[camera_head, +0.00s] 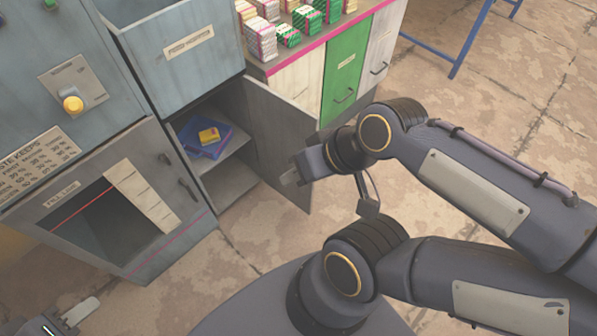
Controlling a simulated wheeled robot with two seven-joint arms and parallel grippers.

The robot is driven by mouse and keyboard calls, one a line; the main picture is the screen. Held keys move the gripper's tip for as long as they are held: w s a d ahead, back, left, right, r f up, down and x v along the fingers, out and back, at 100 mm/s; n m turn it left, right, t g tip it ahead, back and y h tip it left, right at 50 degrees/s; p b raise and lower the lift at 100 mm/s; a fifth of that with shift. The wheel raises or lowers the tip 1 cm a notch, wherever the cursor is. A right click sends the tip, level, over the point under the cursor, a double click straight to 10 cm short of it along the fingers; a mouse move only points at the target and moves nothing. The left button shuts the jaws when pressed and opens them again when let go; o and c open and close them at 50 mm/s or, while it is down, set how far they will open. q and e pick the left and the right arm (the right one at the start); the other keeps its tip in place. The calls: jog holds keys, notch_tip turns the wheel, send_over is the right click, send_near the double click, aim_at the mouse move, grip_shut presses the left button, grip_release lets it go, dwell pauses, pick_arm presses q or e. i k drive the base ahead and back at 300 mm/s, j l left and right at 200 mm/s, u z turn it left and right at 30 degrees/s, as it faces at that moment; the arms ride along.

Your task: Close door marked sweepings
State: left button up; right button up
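A grey cabinet door (272,125) stands swung open beside an open compartment with shelves (232,160). Its visible face carries no readable marking, so I cannot tell whether it is the door marked sweepings. A labelled grey front (205,65) stands above the compartment; its small text is unreadable. My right gripper (290,178) is in front of the open door's lower part, overlapping it in the picture. I cannot tell whether it touches the door, and its finger gap is hidden. Part of my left gripper (80,311) shows at the bottom left edge, away from the door.
A blue item (207,149) with a yellow box (209,136) lies on the shelf. A windowed grey door (165,235) is at left. Green (345,75) and cream fronts stand behind, under a counter of stacked packs. A blue metal frame (470,40) stands at upper right.

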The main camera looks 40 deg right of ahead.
aim_at(281, 126)
jog(key=k+u, duration=0.1)
jog(key=u, duration=0.3)
jog(key=k+u, duration=0.1)
jog(key=u, duration=0.3)
jog(key=k+u, duration=0.1)
jog(key=u, duration=0.25)
jog(key=k+l, duration=0.1)
jog(key=l, duration=0.95)
jog(key=k+l, duration=0.15)
jog(key=l, duration=0.4)
jog(key=k+l, duration=0.1)
jog(key=l, duration=0.45)
jog(key=l+u, duration=0.1)
jog(key=l, duration=0.45)
jog(key=k+l, duration=0.15)
jog(key=l, duration=0.35)
jog(key=k+l, duration=0.1)
jog(key=l, duration=0.45)
jog(key=i+l+u, duration=0.15)
jog(key=l+u, duration=0.1)
jog(key=l, duration=0.3)
